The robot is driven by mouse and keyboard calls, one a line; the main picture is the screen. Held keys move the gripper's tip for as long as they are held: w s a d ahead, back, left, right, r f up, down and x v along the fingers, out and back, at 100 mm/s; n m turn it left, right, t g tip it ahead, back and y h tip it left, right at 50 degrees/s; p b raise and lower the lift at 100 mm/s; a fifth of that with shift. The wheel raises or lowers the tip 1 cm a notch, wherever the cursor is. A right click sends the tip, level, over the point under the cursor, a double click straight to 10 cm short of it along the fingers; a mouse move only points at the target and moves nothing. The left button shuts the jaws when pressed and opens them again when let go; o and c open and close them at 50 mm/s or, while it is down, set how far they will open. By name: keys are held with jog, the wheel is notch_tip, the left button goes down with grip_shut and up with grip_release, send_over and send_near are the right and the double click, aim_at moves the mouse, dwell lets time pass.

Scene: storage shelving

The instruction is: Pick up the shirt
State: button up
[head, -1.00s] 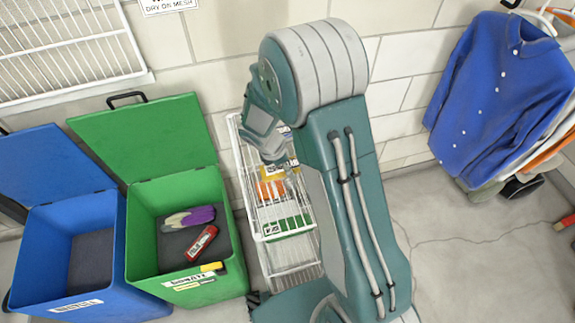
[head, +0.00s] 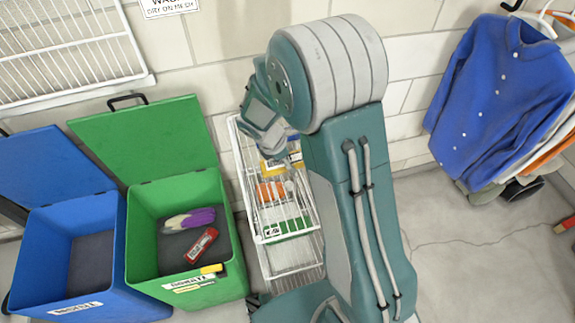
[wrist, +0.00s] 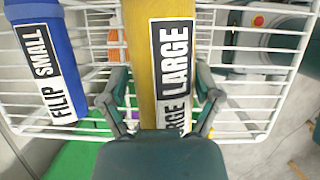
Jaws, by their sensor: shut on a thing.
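My gripper (wrist: 162,92) is shut on a yellow item (wrist: 160,40) with black-and-white labels reading LARGE. Its fingers press on both sides of the item, and the palm hides the item's lower end. In the head view my gripper (head: 268,140) is over the white wire rack, with the yellow item (head: 273,170) partly hidden below it. A blue item (wrist: 40,60) labelled FILIP SMALL lies to the left in the wrist view. A blue buttoned shirt (head: 495,100) hangs at the right of the head view, away from my gripper.
The white wire rack (head: 262,240) holds orange and green items. An open green bin (head: 215,290) with several small things and an open, empty-looking blue bin (head: 115,285) stand at the left. Other garments (head: 545,150) hang behind the blue shirt.

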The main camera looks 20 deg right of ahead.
jog(key=s+a+r, duration=0.2)
jog(key=s+r, duration=0.7)
jog(key=s, duration=0.4)
jog(key=shift+s+a+r, duration=0.2)
jog(key=shift+s+r, duration=0.05)
